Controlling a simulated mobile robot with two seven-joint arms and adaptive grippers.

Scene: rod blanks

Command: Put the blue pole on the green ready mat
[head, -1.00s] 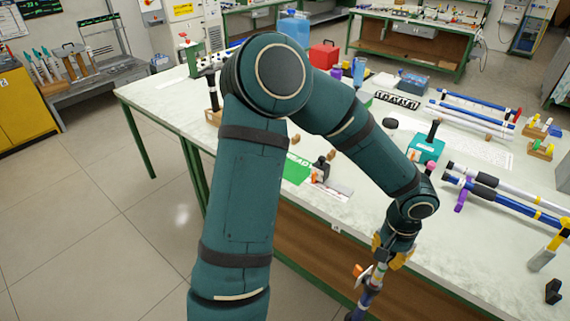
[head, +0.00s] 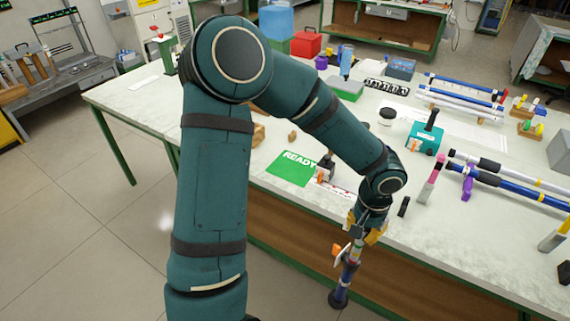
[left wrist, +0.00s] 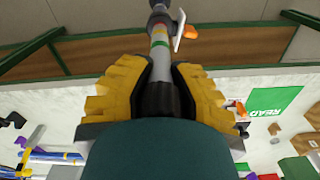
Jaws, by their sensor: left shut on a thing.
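My left gripper (head: 368,222), with yellow fingers, is shut on a pole with a blue section (head: 349,270). The pole hangs down, slightly tilted, off the front edge of the bench. It has coloured bands, an orange-and-white tag and a black end. In the left wrist view the yellow fingers (left wrist: 158,88) clasp its grey part, and the banded part (left wrist: 160,45) runs away upward. The green ready mat (head: 287,172) lies flat on the bench, left of the gripper; it also shows in the left wrist view (left wrist: 272,98). My right gripper is not in view.
The bench (head: 300,215) holds a teal box (head: 424,139) with a black handle. Another blue pole (head: 520,192) lies on a purple support at right, and more poles (head: 465,90) lie on a rack behind. A small dark-handled item stands at the mat's right edge.

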